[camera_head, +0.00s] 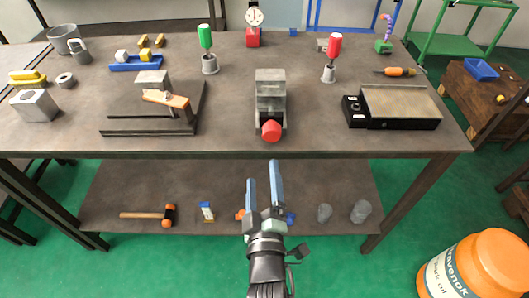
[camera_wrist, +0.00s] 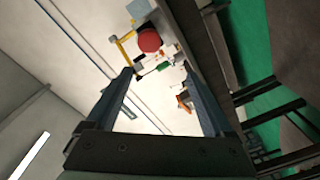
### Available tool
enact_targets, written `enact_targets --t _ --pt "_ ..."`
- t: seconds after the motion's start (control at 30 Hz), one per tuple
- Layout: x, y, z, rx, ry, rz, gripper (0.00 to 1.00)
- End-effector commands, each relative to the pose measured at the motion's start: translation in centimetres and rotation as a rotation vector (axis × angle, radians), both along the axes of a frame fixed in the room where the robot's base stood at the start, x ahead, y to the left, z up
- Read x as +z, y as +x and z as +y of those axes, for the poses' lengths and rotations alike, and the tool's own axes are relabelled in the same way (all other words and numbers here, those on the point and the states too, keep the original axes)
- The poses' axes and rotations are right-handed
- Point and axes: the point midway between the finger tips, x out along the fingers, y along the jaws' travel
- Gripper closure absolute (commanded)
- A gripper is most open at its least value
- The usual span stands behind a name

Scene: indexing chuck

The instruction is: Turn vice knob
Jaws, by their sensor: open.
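The grey vice (camera_head: 270,92) stands on the workbench near the middle of its front half. Its red knob (camera_head: 271,130) faces me at the bench's front edge. In the wrist view the red knob (camera_wrist: 149,40) shows as a round red shape beyond the fingertips. My gripper (camera_head: 262,172) is open and empty, its two long fingers pointing toward the bench. It is in front of the bench, short of the knob and not touching it. The open fingers also show in the wrist view (camera_wrist: 157,72), with a clear gap between them.
The workbench (camera_head: 225,143) carries a dark plate fixture (camera_head: 120,124) left of the vice and a black box with a flat plate (camera_head: 400,108) to the right. A lower shelf (camera_head: 330,185) holds a hammer (camera_head: 150,215) and small parts. An orange drum (camera_head: 475,268) stands at lower right.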

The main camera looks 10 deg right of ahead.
Motion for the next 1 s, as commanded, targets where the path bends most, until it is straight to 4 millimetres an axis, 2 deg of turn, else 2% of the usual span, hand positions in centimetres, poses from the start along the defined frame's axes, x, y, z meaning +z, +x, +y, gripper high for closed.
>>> enact_targets --t 0.57,1.0 --pt "-0.1 0.0 -0.1 -0.004 0.036 -0.003 0.13" --pt "0.4 -0.2 -1.4 -0.073 0.654 -0.066 0.13"
